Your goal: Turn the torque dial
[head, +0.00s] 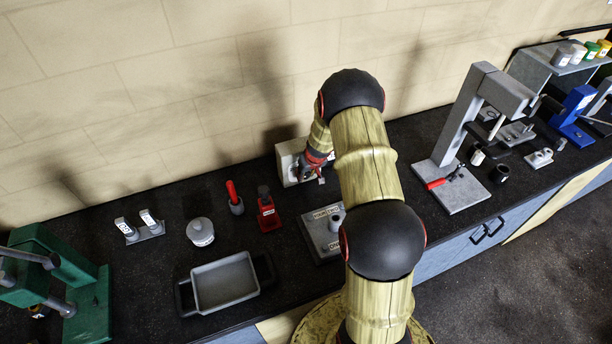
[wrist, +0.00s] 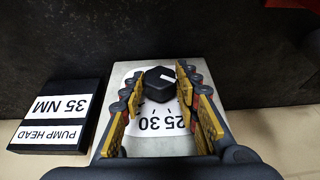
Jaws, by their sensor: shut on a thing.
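The torque dial is a black, many-sided knob (wrist: 160,88) with a short white mark, in the wrist view. It sits on a pale grey box with a white scale (wrist: 158,143) whose upside-down numbers 25 and 30 show. My gripper (wrist: 160,80) has one yellow-padded finger on each side of the knob and is shut on it. The rest of the scale is hidden by the fingers and the knob. In the head view the pale box (head: 289,160) stands against the wall, and my gripper (head: 316,170) is at its front; the knob is hidden there.
A black block with a label reading PUMP HEAD 35 NM (wrist: 49,120) lies beside the box. A red tool (head: 268,212), a grey plate (head: 316,238) and a grey tray (head: 224,284) are on the dark bench. A grey press (head: 455,140) stands to the right.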

